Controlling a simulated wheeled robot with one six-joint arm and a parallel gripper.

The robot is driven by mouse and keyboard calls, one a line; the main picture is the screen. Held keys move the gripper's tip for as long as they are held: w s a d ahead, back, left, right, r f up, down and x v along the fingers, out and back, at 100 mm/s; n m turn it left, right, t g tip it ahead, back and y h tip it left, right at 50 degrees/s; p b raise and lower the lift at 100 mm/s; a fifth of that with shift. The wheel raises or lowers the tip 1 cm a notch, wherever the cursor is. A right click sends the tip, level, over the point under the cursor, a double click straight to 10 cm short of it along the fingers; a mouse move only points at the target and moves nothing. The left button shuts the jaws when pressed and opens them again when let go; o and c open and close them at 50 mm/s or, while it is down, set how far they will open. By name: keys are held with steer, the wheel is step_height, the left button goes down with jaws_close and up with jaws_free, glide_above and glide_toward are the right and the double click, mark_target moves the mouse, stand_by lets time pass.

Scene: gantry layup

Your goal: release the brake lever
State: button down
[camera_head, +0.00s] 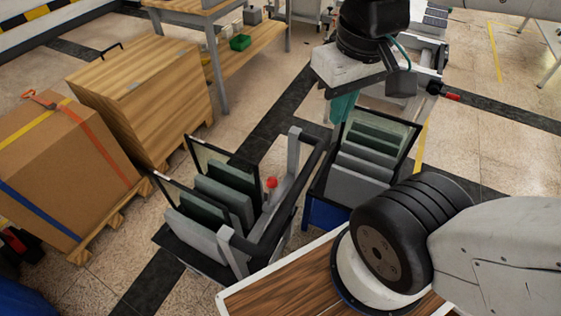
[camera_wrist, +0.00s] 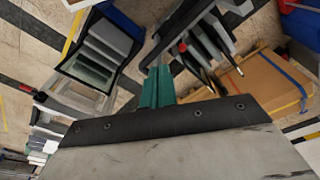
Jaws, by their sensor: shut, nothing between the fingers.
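A lever with a round red knob (camera_head: 271,183) stands on a dark cart frame (camera_head: 304,185) that holds upright grey and green panels. I take this to be the brake lever. A small red knob (camera_wrist: 182,47) also shows in the wrist view, just beyond and right of my fingertips. My gripper (camera_head: 341,115) has teal fingers pointing down, shut and empty. In the head view it is above and right of the knob, in front of the second rack's far edge. In the wrist view the closed fingers (camera_wrist: 158,80) are apart from the knob.
A second rack of panels (camera_head: 358,172) stands right of the cart. A strapped cardboard box (camera_head: 62,165) and a wooden crate (camera_head: 145,95) sit on pallets at left. A wooden-topped surface (camera_head: 290,285) is at the front. A red-tipped handle (camera_head: 450,97) juts out at right.

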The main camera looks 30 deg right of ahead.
steer(key=w+a+f+m+g+y, duration=0.1)
steer(key=w+f+m+g+y, duration=0.2)
steer(key=w+f, duration=1.6)
steer(key=f+m+g, duration=0.1)
steer(key=m+g, duration=0.1)
steer(key=shift+a+m, duration=0.2)
steer(key=shift+m, duration=0.2)
steer(key=shift+f, duration=0.1)
glide_toward(270, 194)
step_height(270, 194, down, 4)
steer(key=w, duration=0.1)
steer(key=shift+w+d, duration=0.15)
steer(key=shift+d, duration=0.3)
steer(key=shift+a, duration=0.15)
